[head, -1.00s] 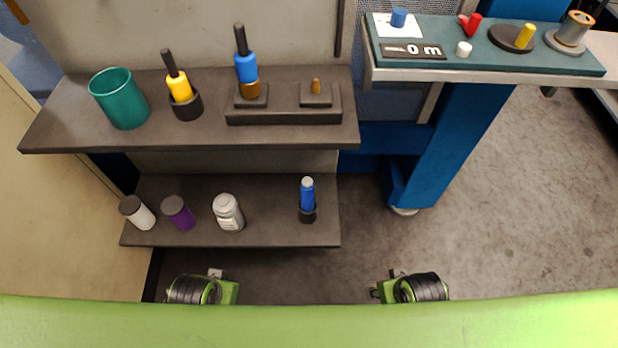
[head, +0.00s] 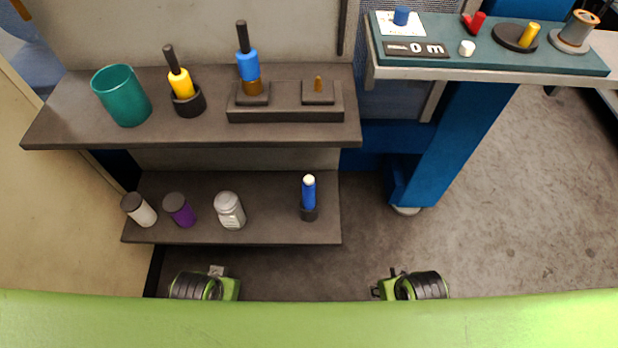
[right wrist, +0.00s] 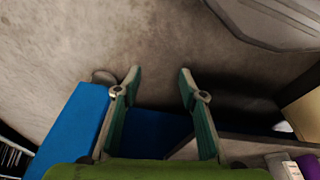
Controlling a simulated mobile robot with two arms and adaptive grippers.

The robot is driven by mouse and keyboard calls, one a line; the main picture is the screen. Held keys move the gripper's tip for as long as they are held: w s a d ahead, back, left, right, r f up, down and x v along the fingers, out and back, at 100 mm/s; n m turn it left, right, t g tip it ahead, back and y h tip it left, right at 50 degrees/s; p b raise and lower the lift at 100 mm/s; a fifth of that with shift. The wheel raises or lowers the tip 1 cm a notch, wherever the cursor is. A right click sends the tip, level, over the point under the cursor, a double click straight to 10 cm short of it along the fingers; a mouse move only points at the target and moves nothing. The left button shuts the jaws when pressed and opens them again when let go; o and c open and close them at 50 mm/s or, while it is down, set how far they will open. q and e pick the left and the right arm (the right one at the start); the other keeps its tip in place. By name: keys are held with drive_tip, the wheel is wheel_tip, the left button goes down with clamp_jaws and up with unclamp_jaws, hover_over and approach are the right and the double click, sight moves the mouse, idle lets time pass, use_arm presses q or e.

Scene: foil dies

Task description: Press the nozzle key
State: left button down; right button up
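No part in view is labelled as the nozzle key, so I cannot tell which it is. On the teal panel (head: 560,62) at the upper right are a blue cylinder (head: 401,16) on a white card, a red lever-like part (head: 477,22), a white knob (head: 467,48) and a yellow peg (head: 529,36) on a dark disc. My right gripper (right wrist: 160,78) is open and empty over the floor, far from the panel. My left gripper (head: 205,287) is low in the head view, below the shelves. Its fingers cannot be made out.
A display (head: 416,49) on the panel reads "0 m"; a spool (head: 579,32) stands to its right. The upper shelf (head: 80,139) holds a green cup (head: 121,95) and yellow and blue handled tools. The lower shelf (head: 265,231) holds several small containers. Floor is clear at right.

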idle(0.3)
clamp_jaws()
idle(1.1)
